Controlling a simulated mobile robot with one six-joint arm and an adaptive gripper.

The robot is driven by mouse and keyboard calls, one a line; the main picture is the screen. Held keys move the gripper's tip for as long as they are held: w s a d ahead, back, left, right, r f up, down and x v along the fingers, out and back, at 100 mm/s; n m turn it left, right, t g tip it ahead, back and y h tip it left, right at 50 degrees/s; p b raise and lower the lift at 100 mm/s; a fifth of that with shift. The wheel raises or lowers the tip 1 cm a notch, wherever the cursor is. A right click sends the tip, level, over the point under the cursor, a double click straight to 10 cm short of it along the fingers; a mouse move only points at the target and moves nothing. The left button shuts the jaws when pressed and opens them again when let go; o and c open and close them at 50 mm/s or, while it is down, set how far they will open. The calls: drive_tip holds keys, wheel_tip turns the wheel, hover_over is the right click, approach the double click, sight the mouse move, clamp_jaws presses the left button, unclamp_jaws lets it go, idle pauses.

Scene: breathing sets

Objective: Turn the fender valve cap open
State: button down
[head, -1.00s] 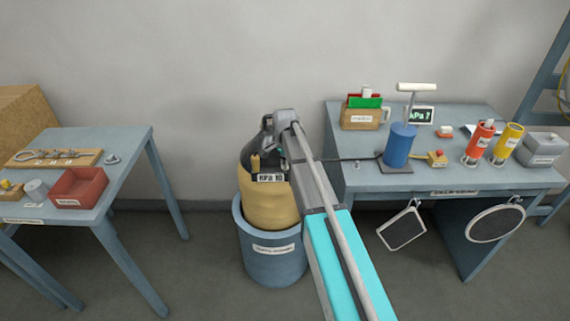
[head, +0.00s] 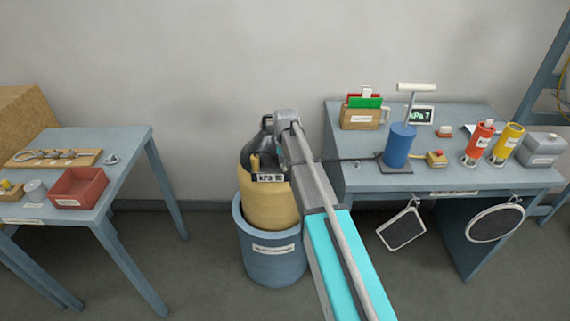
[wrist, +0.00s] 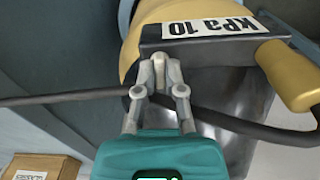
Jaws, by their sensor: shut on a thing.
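The fender (head: 270,203) is a tan-yellow cylinder with a dark top, standing upright in a blue-grey tub (head: 270,255). A plate on it reads kPa 10; the plate also shows in the wrist view (wrist: 205,32). My gripper (wrist: 160,66) is at the fender, just below this plate, with its fingertips close together. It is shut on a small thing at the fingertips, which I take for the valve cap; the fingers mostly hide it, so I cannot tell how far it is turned. In the head view my arm hides the gripper.
A dark hose (wrist: 60,98) passes just behind my fingers and runs to a blue pump (head: 398,147) on the right table. A yellow handle-like part (wrist: 290,75) sticks out beside the plate. The left table holds a red tray (head: 78,187).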

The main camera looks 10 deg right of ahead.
drive_tip(key=shift+n, duration=0.3)
drive_tip(key=c, duration=0.7)
unclamp_jaws()
drive_tip(key=shift+c, duration=0.2)
